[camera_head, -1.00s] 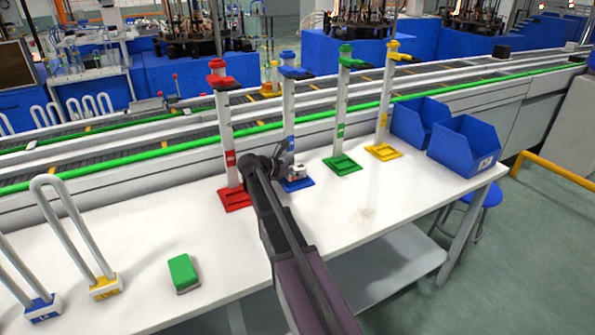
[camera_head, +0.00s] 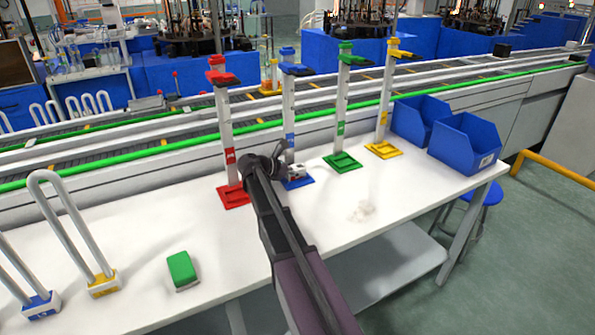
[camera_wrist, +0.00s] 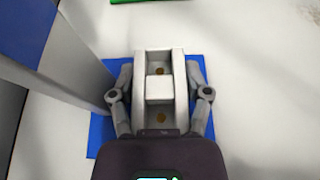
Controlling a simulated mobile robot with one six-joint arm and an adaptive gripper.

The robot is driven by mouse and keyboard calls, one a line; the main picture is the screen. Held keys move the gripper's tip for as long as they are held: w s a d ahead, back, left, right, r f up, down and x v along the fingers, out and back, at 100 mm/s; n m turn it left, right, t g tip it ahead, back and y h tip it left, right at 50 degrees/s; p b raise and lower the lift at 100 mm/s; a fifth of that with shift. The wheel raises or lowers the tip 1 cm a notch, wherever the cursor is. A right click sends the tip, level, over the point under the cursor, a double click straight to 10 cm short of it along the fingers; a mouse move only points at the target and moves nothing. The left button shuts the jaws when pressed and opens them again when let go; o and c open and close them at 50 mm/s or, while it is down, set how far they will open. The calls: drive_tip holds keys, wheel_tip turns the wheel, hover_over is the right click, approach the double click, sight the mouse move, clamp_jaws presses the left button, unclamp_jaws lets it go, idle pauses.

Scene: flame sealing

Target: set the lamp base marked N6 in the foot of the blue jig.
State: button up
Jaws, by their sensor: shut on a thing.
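The blue jig (camera_head: 291,110) is a tall white post with blue clamps and a flat blue foot (camera_head: 296,183) on the bench; the foot also shows in the wrist view (camera_wrist: 100,140). A small white lamp base (camera_head: 297,170) is at this foot, in front of the post. In the wrist view the lamp base (camera_wrist: 159,88) is a white open block with two brass-coloured spots inside. My gripper (camera_wrist: 160,76) is shut on it, one finger on each side. The base lies over the blue foot; I cannot tell whether it touches. No N6 mark is readable.
The red jig (camera_head: 227,140) stands close on the left, the green (camera_head: 341,120) and yellow (camera_head: 385,110) jigs on the right. U-shaped lamps with a blue base (camera_head: 40,305) and a yellow base (camera_head: 105,284), and a green-topped block (camera_head: 182,270), are at the front left. Blue bins (camera_head: 465,145) stand right.

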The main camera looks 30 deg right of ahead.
drive_tip(key=o, duration=1.3)
drive_tip(key=shift+w+r, duration=0.1)
drive_tip(key=shift+r, duration=0.1)
